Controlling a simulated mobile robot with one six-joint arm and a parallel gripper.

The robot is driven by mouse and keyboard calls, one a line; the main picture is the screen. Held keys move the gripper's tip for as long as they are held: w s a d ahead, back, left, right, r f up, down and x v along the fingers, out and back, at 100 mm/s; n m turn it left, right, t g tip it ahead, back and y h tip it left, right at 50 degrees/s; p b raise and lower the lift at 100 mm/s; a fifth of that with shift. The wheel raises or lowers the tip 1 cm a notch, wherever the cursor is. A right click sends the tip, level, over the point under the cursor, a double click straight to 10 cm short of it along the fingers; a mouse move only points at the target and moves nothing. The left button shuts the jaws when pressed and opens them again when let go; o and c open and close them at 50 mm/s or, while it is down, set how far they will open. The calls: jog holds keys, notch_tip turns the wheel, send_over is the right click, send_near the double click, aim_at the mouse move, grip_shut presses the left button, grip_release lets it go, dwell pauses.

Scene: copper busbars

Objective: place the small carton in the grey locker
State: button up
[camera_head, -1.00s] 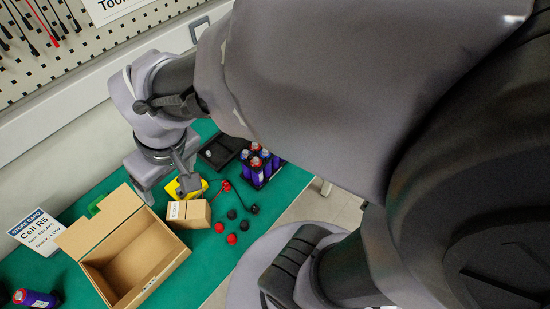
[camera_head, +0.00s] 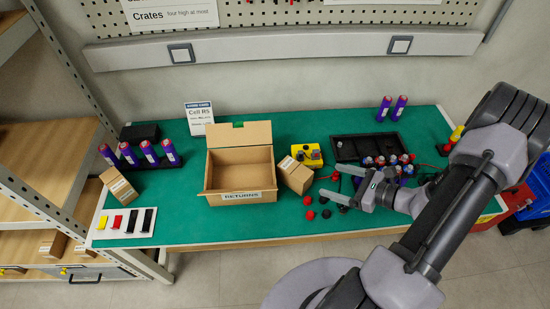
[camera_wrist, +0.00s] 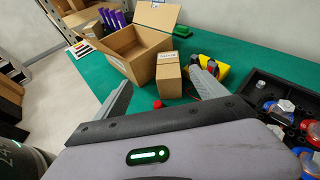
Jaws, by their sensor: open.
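A small brown carton (camera_head: 295,175) stands on the green bench against the right side of the open returns box. It also shows in the wrist view (camera_wrist: 168,76), beyond and between my fingers. A second small carton (camera_head: 118,187) sits tilted at the bench's left end; I cannot tell which is meant. My gripper (camera_head: 338,181) is open and empty, to the right of the first carton, fingers pointing at it; it also shows in the wrist view (camera_wrist: 163,96). A grey front with a dark handle (camera_head: 86,277), possibly the grey locker, is low at the left, partly cut off.
The returns box (camera_head: 240,180) stands mid-bench with its lid up. A yellow item (camera_head: 307,154), red and black caps (camera_head: 318,214) and a black tray (camera_head: 366,147) lie near my gripper. Shelving (camera_head: 45,160) stands left.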

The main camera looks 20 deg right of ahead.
aim_at(296, 169)
jog(key=shift+m+t+h, duration=0.4)
jog(key=shift+m+t, duration=0.1)
jog(key=shift+m, duration=0.4)
jog(key=f+b+x, duration=0.1)
jog(key=x, duration=0.4)
jog(key=f+b+x, duration=0.1)
jog(key=b+x, duration=0.1)
jog(key=x, duration=0.4)
jog(key=d+b+x, duration=0.1)
jog(key=b+x, duration=0.1)
jog(key=x, duration=0.4)
jog(key=shift+s+f, duration=0.2)
jog(key=shift+f, duration=0.25)
jog(key=shift+r, duration=0.1)
grip_shut()
jog(key=shift+r, duration=0.1)
